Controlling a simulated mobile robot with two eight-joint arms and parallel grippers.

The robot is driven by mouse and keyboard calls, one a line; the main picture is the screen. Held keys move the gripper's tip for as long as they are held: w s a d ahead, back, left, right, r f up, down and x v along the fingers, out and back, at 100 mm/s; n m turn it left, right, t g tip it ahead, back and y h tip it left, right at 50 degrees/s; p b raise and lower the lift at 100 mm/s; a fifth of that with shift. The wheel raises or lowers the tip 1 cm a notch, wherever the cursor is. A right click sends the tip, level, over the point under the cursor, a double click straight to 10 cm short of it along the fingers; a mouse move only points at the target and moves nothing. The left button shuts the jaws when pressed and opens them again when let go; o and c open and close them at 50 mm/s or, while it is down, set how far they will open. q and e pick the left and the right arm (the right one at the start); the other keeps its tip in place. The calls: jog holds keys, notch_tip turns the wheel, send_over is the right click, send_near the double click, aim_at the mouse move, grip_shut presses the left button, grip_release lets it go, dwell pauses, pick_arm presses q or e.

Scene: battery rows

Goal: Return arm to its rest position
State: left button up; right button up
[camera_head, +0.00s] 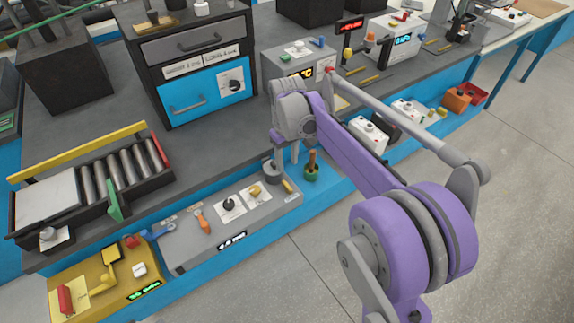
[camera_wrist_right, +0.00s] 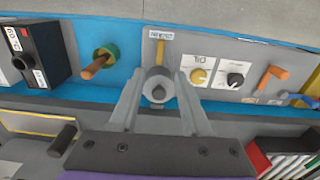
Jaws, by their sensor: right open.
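My right arm reaches in from the lower right of the head view. Its gripper (camera_head: 284,152) points down over the front edge of the bench, by a grey round fitting (camera_head: 272,172). In the right wrist view the two fingers of this gripper (camera_wrist_right: 160,105) stand apart. A grey cylindrical fitting (camera_wrist_right: 157,84) shows between them, with a gap toward each finger; I cannot tell whether either touches it. Nothing is seen clamped. My left gripper is not in view.
A green-based wooden handle (camera_head: 311,168) stands just right of the gripper. A grey control panel (camera_head: 180,258) with knobs lies to the left. A roller tray (camera_head: 55,200) and a drawer cabinet (camera_head: 190,60) stand farther back. The floor (camera_head: 520,170) at right is clear.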

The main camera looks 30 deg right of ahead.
dwell(0.5)
jog(key=s+a+t+p, duration=0.1)
jog(key=s+a, duration=0.2)
jog(key=s, duration=0.4)
jog(key=s+a+t+p, duration=0.1)
jog(key=s+a+t, duration=0.1)
jog(key=s+a, duration=0.2)
jog(key=s+a+m+t+p, duration=0.1)
jog(key=s+a+t, duration=0.1)
jog(key=s, duration=0.8)
jog(key=shift+s+a+f+p, duration=0.15)
jog(key=shift+a+f+p, duration=0.15)
jog(key=shift+a, duration=0.55)
